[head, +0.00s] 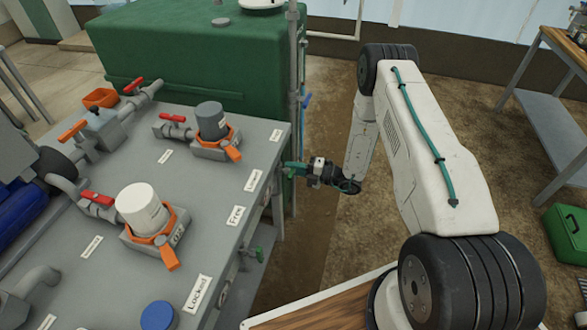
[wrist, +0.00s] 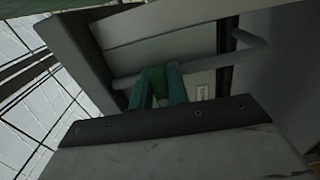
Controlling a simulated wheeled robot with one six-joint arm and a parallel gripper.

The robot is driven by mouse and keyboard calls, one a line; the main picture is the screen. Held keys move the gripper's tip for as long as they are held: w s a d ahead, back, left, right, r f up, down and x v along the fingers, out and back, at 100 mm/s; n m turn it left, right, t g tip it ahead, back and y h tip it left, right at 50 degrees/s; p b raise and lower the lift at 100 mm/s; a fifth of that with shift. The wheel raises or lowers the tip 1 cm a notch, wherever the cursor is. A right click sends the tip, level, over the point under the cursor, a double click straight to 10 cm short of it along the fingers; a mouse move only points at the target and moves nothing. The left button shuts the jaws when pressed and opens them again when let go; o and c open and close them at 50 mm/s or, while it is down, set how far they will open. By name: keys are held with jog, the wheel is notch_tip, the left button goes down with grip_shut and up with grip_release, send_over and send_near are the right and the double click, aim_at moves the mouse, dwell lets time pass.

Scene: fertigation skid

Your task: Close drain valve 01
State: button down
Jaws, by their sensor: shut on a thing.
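My gripper (head: 294,169) reaches in from the right to the side of the grey skid bench, just below its top edge. The gripper hides most of the handle, and I cannot tell the valve's exact angle.
The bench top (head: 205,185) holds orange and red-handled valves, two canisters and labels such as "Free" and "Locked". A green tank (head: 200,50) stands behind, with a grey post (head: 293,90) close to my gripper. Open floor lies to the right.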

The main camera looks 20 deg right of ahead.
jog(key=c, duration=1.4)
grip_release()
jog(key=shift+o, duration=0.2)
jog(key=v, duration=0.7)
jog(key=shift+s+d, duration=0.2)
jog(key=shift+d, duration=0.15)
